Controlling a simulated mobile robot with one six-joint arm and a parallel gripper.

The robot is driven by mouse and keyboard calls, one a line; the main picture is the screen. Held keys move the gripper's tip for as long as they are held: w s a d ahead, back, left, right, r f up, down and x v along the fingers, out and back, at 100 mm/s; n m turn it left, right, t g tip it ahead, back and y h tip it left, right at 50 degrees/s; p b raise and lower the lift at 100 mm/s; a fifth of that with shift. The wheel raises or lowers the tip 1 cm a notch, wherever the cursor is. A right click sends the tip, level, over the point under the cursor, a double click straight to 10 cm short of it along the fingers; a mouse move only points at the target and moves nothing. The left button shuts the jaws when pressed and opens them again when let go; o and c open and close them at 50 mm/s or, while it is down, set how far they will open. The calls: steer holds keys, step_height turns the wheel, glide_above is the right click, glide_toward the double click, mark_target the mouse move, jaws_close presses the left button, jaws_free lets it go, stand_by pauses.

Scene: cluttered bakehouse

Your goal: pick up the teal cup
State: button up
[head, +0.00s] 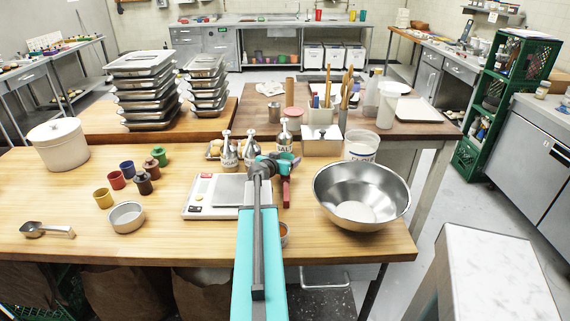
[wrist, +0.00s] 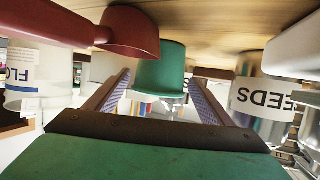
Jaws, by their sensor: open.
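The teal cup (wrist: 161,66) stands upright on the wooden table in the wrist view, which is upside down. My gripper (wrist: 160,84) is open, with one finger to each side of the cup near the fingertips. I cannot tell whether either finger touches it. In the head view my gripper (head: 277,163) is low over the table, behind the scale and left of the steel bowl. There my arm and gripper largely hide the cup, and I cannot clearly separate it from the gripper.
A red scoop (wrist: 130,32) lies close beside the cup. A flour tub (wrist: 38,75) and a seeds jar (wrist: 262,98) flank the gripper. A scale (head: 200,203), shaker bottles (head: 229,155) and a steel bowl (head: 335,195) crowd the area. Small coloured pots (head: 103,198) stand left.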

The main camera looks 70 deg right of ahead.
stand_by(0.4)
steer(key=c, duration=1.2)
steer(key=shift+a+r, duration=0.1)
steer(key=shift+r, duration=0.05)
steer(key=shift+a+r+b, duration=0.1)
steer(key=shift+r+b, duration=0.35)
steer(key=shift+b, duration=0.05)
step_height(320, 180, up, 6)
steer(key=f+b, duration=0.1)
steer(key=s+a+b, duration=0.1)
steer(key=a+b, duration=0.1)
steer(key=a, duration=0.1)
steer(key=s+a+b, duration=0.1)
steer(key=a+b, duration=0.2)
steer(key=a, duration=0.1)
steer(key=s+a+b, duration=0.2)
steer(key=a+b, duration=0.1)
steer(key=shift+a+r, duration=0.2)
steer(key=shift+s+b, duration=0.1)
steer(key=shift+b, duration=0.9)
steer(key=b, duration=0.2)
steer(key=a+b, duration=0.1)
steer(key=b, duration=0.2)
steer(key=shift+s, duration=0.25)
